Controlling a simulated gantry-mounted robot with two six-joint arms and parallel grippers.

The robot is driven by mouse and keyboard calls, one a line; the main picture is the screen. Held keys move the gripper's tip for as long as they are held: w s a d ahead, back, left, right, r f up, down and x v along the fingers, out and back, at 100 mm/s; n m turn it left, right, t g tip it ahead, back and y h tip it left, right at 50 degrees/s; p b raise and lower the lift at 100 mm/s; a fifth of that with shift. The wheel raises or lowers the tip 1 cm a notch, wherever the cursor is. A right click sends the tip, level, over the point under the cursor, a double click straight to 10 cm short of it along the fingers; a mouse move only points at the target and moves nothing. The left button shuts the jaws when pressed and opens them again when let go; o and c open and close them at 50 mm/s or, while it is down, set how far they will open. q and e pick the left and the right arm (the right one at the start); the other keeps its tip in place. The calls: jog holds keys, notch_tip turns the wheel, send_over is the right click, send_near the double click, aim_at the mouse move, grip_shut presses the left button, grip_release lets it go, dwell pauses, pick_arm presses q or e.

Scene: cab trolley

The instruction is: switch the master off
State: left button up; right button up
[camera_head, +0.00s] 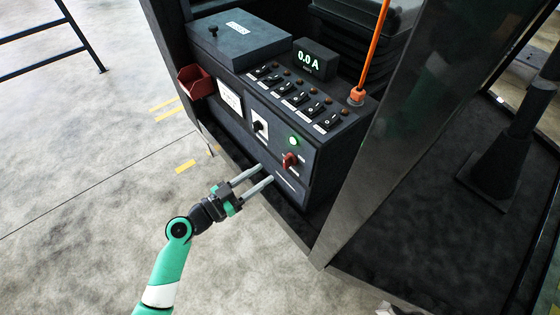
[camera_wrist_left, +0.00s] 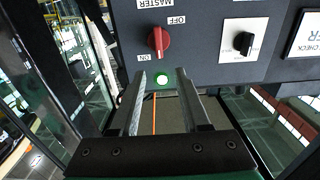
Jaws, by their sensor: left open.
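The master switch is a red rotary knob (camera_head: 290,160) on the front face of the dark control box. In the left wrist view the knob (camera_wrist_left: 159,41) shows close up, upside down, with MASTER, OFF and ON labels around it. Its grip stands roughly upright in that picture; I cannot tell surely which label it points to. A green lamp (camera_head: 294,141) beside it is lit, also in the left wrist view (camera_wrist_left: 162,78). My left gripper (camera_head: 267,175) is open and empty, its fingers pointing at the panel just left of and below the knob, apart from it.
A black selector (camera_head: 260,126) sits left of the red knob. A row of toggle switches (camera_head: 297,98), a 0.0 A display (camera_head: 316,59) and an orange pole (camera_head: 373,50) are on top. A red bin (camera_head: 195,82) hangs at the left.

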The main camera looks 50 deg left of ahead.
aim_at(284, 159)
pick_arm(q)
jog(key=w, duration=0.7)
jog(key=shift+w+d, duration=0.25)
grip_shut()
